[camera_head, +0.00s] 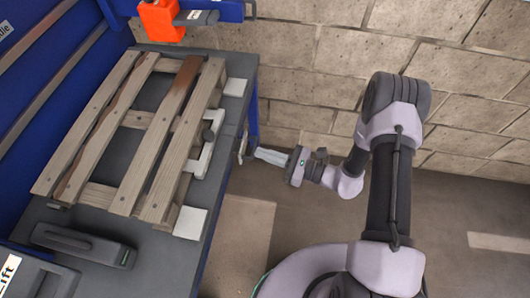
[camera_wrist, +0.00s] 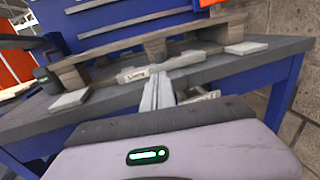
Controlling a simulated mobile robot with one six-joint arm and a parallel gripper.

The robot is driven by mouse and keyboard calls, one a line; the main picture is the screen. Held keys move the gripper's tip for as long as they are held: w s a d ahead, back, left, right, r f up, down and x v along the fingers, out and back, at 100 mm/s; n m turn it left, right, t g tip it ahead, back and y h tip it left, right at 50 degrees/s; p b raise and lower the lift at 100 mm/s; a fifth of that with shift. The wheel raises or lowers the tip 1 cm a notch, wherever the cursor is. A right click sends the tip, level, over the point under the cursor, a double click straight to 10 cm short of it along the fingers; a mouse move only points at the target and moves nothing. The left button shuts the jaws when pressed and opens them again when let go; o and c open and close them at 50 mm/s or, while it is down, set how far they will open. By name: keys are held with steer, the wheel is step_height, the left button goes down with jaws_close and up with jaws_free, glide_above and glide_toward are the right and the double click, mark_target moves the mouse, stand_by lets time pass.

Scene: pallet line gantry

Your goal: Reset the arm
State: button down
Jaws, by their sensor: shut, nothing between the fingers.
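My arm reaches up from the lower right in the head view and bends left toward the bench. My gripper (camera_head: 258,154) points left, just off the right edge of the grey bench (camera_head: 216,248). Its pale fingers are together with nothing between them. In the wrist view my gripper (camera_wrist: 158,84) points at the bench edge, and its fingers overlap the view of the bench (camera_wrist: 228,68). I cannot tell whether they touch it.
A wooden pallet (camera_head: 128,140) lies on the bench with white blocks (camera_head: 190,222) near it. A dark handled object (camera_head: 84,243) lies at the front left. An orange part (camera_head: 161,20) hangs above the far end. A stone wall (camera_head: 300,60) stands behind; floor right of the bench is open.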

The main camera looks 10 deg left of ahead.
steer(key=s+d+r+n+g+h, duration=0.1)
steer(key=s+r+n+g+h, duration=0.35)
steer(key=r, duration=0.45)
steer(key=s+r+n+g+h, duration=0.25)
steer(key=s+r+n, duration=0.35)
steer(key=r+n, duration=0.3)
steer(key=s+d+r+n+t+h, duration=0.1)
steer(key=s+d+r+t+h, duration=0.2)
steer(key=d, duration=0.4)
steer(key=s+d+r+n+t+h, duration=0.2)
steer(key=s+d+r+t+h, duration=0.1)
steer(key=d+r+t+h, duration=0.2)
step_height(320, 180, up, 3)
steer(key=shift+d+f, duration=0.2)
steer(key=shift+d, duration=0.75)
steer(key=c, duration=2.2)
jaws_free()
